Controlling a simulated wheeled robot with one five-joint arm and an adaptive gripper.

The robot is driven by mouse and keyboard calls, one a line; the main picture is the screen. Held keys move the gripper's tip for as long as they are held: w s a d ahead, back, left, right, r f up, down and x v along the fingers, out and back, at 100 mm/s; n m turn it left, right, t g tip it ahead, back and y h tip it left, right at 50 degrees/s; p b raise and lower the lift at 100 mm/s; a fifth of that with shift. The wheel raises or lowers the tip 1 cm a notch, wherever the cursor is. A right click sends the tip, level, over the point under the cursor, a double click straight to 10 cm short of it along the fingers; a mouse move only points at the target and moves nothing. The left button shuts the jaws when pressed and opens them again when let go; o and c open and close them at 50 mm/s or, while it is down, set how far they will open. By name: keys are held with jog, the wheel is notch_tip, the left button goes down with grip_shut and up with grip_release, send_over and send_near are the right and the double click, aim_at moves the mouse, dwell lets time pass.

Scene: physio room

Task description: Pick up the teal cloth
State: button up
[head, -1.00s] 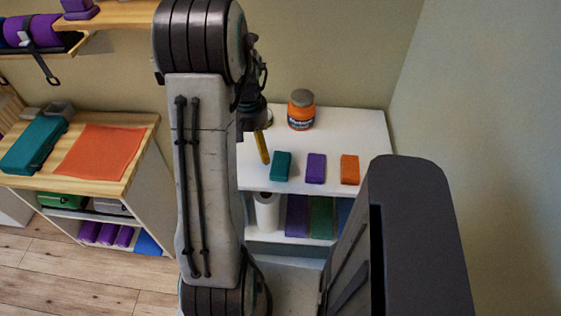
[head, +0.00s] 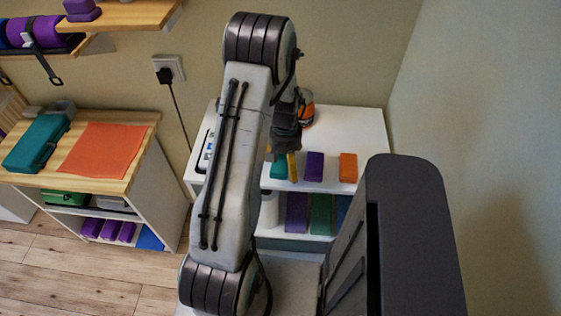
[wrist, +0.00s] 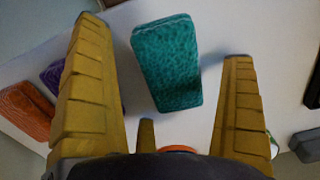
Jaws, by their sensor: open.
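The teal cloth (wrist: 168,62) is a small folded block lying on the white shelf top. In the wrist view it sits between my two yellow fingers, nearer their tips, with gaps on both sides. In the head view the teal cloth (head: 279,167) is partly hidden by my gripper (head: 291,166), which hangs over its right part. My gripper also shows in the wrist view (wrist: 165,62), open and empty.
A purple cloth (head: 314,167) and an orange cloth (head: 348,168) lie in a row to the right on the white shelf unit (head: 350,130). An orange tub (head: 307,112) stands behind, partly hidden by my arm. A wall closes the right side.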

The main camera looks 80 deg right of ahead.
jog(key=shift+f, duration=0.7)
jog(key=shift+c, duration=0.5)
jog(key=c, duration=1.1)
jog(key=shift+r, duration=0.1)
jog(key=shift+r, duration=0.7)
notch_tip(320, 180, up, 2)
jog(key=shift+r+b, duration=0.25)
jog(key=shift+b, duration=0.25)
jog(key=s+a+r, duration=0.1)
jog(key=a+r, duration=0.1)
jog(key=a, duration=0.1)
jog(key=s+a+r+b, duration=0.1)
jog(key=a+r, duration=0.1)
jog(key=a, duration=0.2)
jog(key=s+a+r+b, duration=0.1)
jog(key=a+r, duration=0.2)
jog(key=a, duration=0.1)
jog(key=shift+s, duration=0.4)
